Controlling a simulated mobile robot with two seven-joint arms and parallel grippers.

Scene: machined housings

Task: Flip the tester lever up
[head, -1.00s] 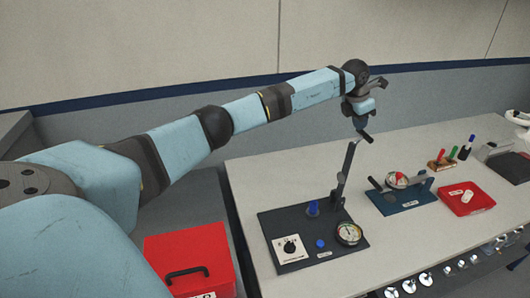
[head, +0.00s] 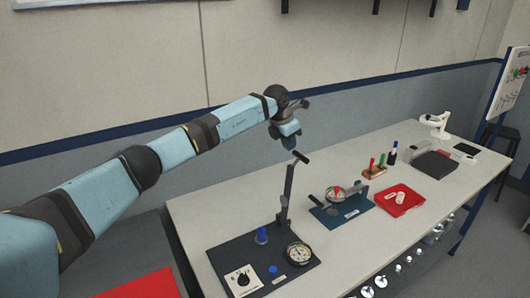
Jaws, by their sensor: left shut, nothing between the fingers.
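The tester is a dark panel (head: 222,257) on the bench, with a white dial plate, blue buttons and a round gauge (head: 299,253). Its dark lever (head: 289,190) stands up, nearly vertical, from the panel's back right part. My right gripper is not in view.
Right of the tester is a blue fixture (head: 340,212) with a gauge and lever, then a red tray (head: 397,207) holding a white part. A holder with coloured pens (head: 374,172) and a dark box (head: 435,165) stand farther back. A red box (head: 140,285) is at the lower left.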

